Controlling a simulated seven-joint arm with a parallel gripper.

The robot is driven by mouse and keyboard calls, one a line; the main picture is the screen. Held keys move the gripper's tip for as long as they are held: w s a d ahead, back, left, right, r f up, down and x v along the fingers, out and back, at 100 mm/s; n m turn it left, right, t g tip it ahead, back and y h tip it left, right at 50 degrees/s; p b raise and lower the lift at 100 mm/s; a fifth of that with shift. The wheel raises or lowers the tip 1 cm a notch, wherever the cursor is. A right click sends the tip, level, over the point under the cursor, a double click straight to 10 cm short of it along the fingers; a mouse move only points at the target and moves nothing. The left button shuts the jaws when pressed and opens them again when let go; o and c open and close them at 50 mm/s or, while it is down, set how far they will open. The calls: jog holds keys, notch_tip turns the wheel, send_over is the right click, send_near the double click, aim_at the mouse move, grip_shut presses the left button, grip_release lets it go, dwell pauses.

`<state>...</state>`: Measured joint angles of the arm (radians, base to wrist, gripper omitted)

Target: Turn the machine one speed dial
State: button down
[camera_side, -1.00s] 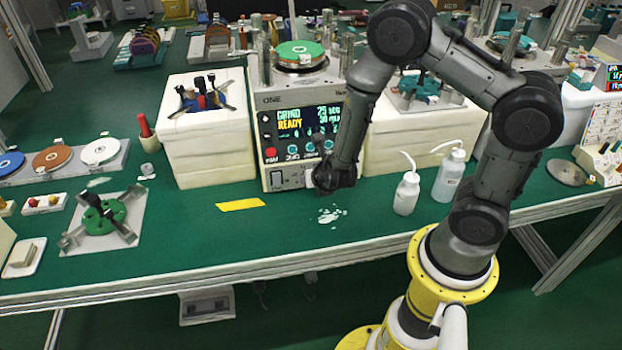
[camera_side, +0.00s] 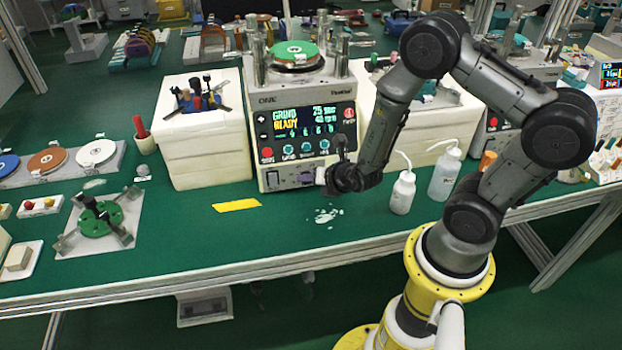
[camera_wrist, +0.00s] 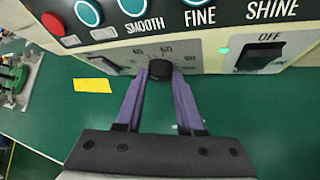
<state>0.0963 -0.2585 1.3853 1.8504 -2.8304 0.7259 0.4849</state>
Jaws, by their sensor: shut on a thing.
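Machine one (camera_side: 262,122) is a pale unit with a dark panel, a lit screen and a row of teal buttons. Its speed dial (camera_wrist: 160,70) is a black knob with a numbered scale, low on the front. In the wrist view, my gripper (camera_wrist: 160,76) has its two purple fingers on either side of the knob, shut on it. In the side view, my gripper (camera_side: 308,177) reaches the machine's lower front from the right; the fingers and wrist hide the dial there.
An OFF-labelled switch (camera_wrist: 260,56) sits right of the dial; a red button (camera_wrist: 53,24) is upper left. Two white bottles (camera_side: 403,192) (camera_side: 446,175) stand to the right. Yellow tape (camera_side: 238,205) lies on the green bench. The bench front is mostly clear.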

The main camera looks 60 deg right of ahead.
jog(key=shift+w+d+r, duration=0.1)
jog(key=c, duration=0.5)
grip_release()
jog(key=v, duration=1.3)
jog(key=shift+s+r, duration=0.25)
jog(key=shift+s, duration=0.05)
